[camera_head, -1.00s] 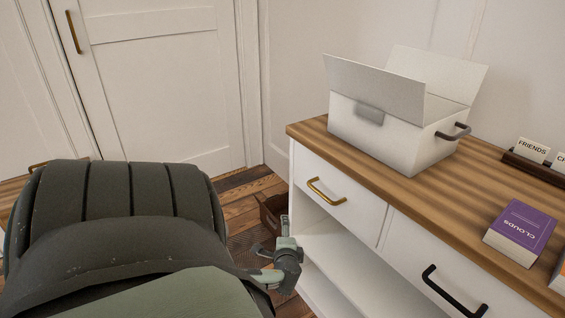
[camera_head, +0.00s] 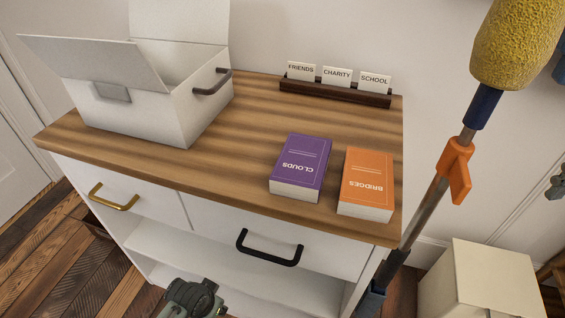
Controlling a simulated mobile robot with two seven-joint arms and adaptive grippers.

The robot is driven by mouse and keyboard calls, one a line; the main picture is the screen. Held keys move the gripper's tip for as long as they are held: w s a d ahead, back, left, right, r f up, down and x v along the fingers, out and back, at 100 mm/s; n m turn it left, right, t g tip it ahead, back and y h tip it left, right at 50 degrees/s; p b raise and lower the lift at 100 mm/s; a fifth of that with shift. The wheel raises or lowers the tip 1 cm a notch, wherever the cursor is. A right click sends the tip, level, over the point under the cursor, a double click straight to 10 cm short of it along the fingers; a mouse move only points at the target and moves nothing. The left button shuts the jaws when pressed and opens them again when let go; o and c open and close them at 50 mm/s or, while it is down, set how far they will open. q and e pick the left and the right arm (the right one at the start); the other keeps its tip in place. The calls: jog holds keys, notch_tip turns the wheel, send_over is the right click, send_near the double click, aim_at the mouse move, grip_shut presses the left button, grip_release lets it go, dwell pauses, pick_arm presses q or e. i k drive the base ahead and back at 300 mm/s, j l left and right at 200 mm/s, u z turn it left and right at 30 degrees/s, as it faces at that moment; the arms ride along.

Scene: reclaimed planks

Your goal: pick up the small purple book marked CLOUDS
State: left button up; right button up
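The small purple book marked CLOUDS (camera_head: 301,163) lies flat on the wooden top of a white cabinet, near its front edge. Its cover faces up, with the lettering upside down to me, and nothing covers it. An orange book marked BRIDGES (camera_head: 367,178) lies just to its right, with a narrow gap between them. A grey-green piece of my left arm or gripper (camera_head: 193,299) shows at the bottom edge, in front of the cabinet and well below the book. Its fingers cannot be made out. My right gripper is not seen clearly anywhere.
An open white box (camera_head: 150,115) stands at the left of the cabinet top (camera_head: 245,122). A dark card holder (camera_head: 335,93) with cards sits at the back. A pole with a yellow head (camera_head: 517,45) and orange clamp (camera_head: 455,170) leans to the right. Drawer handles stick out in front.

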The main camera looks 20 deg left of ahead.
aim_at(298, 173)
jog(key=l+u, duration=0.25)
jog(key=u, duration=0.15)
jog(key=l+u, duration=0.5)
jog(key=u, duration=0.25)
jog(key=l+u, duration=0.1)
jog(key=u, duration=0.25)
jog(key=l+u, duration=0.1)
jog(key=u, duration=0.25)
jog(key=k+u, duration=0.1)
jog(key=u, duration=0.3)
